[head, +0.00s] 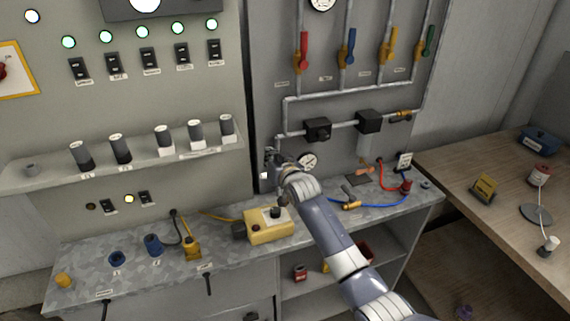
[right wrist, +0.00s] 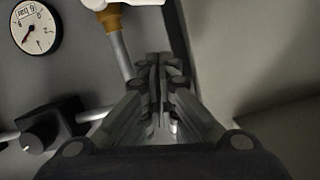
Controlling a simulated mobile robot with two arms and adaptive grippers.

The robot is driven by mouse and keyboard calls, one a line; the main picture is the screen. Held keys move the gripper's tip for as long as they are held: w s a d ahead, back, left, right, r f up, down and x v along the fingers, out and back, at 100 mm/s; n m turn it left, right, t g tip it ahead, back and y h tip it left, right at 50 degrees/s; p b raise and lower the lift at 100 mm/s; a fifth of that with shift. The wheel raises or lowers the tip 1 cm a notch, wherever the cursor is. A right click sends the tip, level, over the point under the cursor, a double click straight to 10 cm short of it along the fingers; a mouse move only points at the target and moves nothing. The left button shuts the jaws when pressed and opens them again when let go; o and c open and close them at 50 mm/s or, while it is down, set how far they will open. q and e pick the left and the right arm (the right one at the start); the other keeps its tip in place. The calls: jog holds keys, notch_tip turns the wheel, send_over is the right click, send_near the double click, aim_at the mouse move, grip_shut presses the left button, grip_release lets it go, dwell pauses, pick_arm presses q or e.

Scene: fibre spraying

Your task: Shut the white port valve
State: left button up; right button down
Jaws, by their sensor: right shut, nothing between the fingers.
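A valve with a brass-coloured body and a white part (right wrist: 140,2), which looks like the white port valve's handle, is at the top edge of the right wrist view, partly cut off. A pale pipe runs down from its body. The handle's full angle cannot be read. In the head view my right gripper (head: 269,156) is at the panel's lower left and hides most of this spot. My right gripper (right wrist: 158,62) is shut and empty, its fingertips beside the pipe, apart from the white part in the picture. Contact cannot be told. My left gripper is out of view.
A pressure gauge (head: 308,161) and a black box (head: 317,129) on the pipe are close right of my gripper. Red, blue, yellow and green lever valves hang above. A yellow box (head: 268,226) stands on the metal bench below. The cabinet (head: 200,75) edge is close left.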

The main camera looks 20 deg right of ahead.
jog(key=a+b+v, duration=0.1)
jog(key=b+v, duration=0.1)
jog(key=v, duration=0.7)
jog(key=shift+s+d, duration=0.45)
jog(key=shift+d, duration=0.1)
jog(key=shift+f, duration=0.1)
